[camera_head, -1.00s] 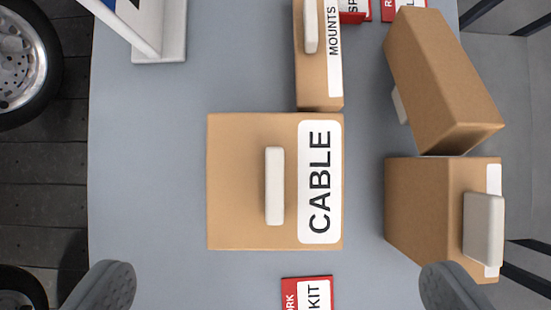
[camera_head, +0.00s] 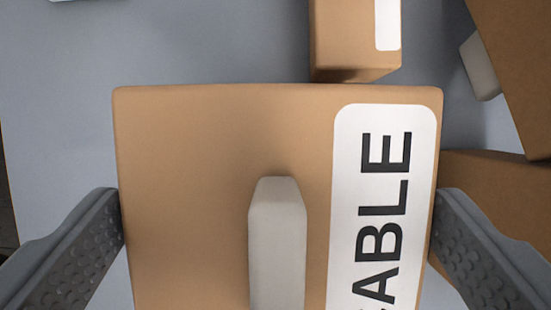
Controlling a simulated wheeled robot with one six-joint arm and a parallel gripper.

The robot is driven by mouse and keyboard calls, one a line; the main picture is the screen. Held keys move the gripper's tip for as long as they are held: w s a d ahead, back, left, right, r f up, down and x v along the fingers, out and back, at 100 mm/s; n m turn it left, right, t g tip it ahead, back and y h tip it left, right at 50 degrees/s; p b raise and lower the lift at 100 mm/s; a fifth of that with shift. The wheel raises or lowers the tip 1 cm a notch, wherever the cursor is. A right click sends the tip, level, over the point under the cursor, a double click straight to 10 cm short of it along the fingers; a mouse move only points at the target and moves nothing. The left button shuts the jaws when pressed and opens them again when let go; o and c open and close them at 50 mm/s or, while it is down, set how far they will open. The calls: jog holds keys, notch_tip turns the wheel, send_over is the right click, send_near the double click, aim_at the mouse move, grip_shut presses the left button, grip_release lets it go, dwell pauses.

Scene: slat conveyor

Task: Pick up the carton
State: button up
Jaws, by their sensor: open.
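The carton (camera_head: 190,180) is a brown box with a raised light-grey handle bar (camera_head: 277,245) on top and a white label, of which "ABLE" shows clearly. It fills the middle of the view, and its lower edge is cut off by the frame. My gripper (camera_head: 280,215) is open, with one grey textured finger at the carton's left side and the other at its right side. The fingers look very close to the sides; I cannot tell whether they touch.
A smaller brown box (camera_head: 340,40) with a white label stands just behind the carton on the grey surface (camera_head: 200,40). More brown boxes (camera_head: 520,60) stand at the right, one (camera_head: 500,185) close to my right finger. The surface at the left is clear.

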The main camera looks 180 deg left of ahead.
jog(key=shift+f, duration=0.1)
jog(key=shift+c, duration=0.4)
jog(key=c, duration=0.9)
